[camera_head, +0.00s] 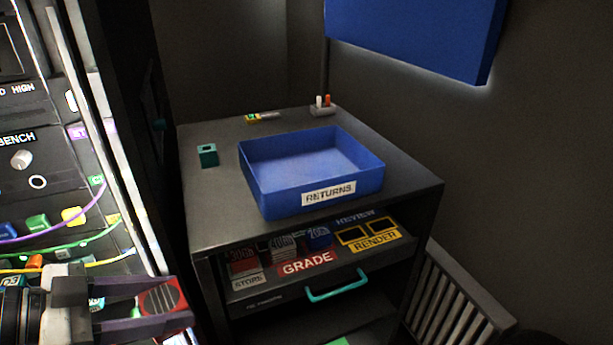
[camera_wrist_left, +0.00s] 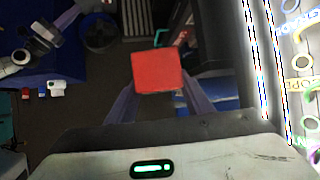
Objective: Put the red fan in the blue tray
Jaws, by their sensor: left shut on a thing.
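The red fan (camera_head: 163,300) is a small red block with dark slats on one face. My left gripper (camera_head: 170,302) is shut on it at the lower left of the head view. In the left wrist view the fan (camera_wrist_left: 157,72) shows as a plain red square between the fingertips of my left gripper (camera_wrist_left: 158,85). The blue tray (camera_head: 269,194) is labelled RETURNS and stands on top of the dark cabinet. It looks empty. My left gripper and the fan are in front of it and to its left, apart from it. My right gripper is not in view.
The dark cabinet (camera_head: 215,215) has an open shelf with labelled blocks and a teal handle (camera_head: 337,286). A teal block (camera_head: 208,155) stands left of the tray. A panel with cables (camera_head: 50,230) borders the left side. A blue board (camera_head: 415,35) hangs above.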

